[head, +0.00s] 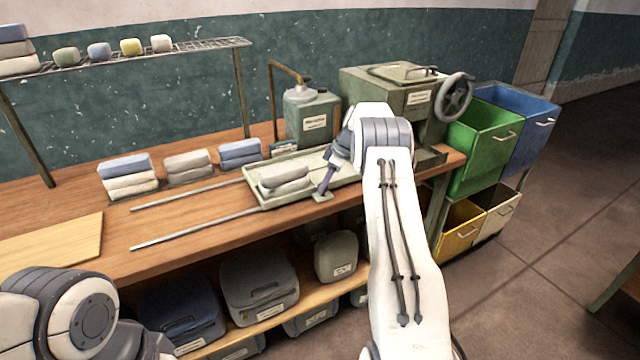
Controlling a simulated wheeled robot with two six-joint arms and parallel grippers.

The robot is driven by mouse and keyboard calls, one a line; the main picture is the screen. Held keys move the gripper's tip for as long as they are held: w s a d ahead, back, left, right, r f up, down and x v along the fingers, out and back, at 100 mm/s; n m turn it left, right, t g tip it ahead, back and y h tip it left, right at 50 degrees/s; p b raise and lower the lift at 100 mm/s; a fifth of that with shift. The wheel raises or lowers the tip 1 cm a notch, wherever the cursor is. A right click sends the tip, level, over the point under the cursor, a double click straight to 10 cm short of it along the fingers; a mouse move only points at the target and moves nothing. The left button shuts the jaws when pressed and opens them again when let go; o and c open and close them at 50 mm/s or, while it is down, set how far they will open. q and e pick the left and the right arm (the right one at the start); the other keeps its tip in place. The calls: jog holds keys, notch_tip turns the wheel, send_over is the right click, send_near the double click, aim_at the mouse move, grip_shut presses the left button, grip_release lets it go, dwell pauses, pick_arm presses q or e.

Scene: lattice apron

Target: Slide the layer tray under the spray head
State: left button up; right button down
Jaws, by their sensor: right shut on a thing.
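The layer tray (258,197) is a shallow pale green tray at the right end of two metal rails on the bench. A stack of pale grey layers (284,179) lies in its left part. My right gripper (330,172) is shut on this handle; my arm hides most of the fingers. A canister (312,118) with a bent brown pipe (287,70) stands behind the tray. The pipe comes down left of the canister; I cannot tell which part is the spray head. My left gripper is out of view.
Bare rails (190,232) run left from the tray. Folded stacks (128,176) stand behind them. A green machine with a handwheel (454,97) stands at the bench's right end, partly behind my arm. Coloured bins (482,150) stand beyond.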

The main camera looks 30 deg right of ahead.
jog(key=shift+d, duration=0.3)
jog(key=shift+d, duration=0.1)
jog(key=shift+c, duration=2.3)
grip_release()
jog(key=b+v, duration=0.1)
jog(key=v, duration=0.9)
jog(key=shift+r, duration=0.3)
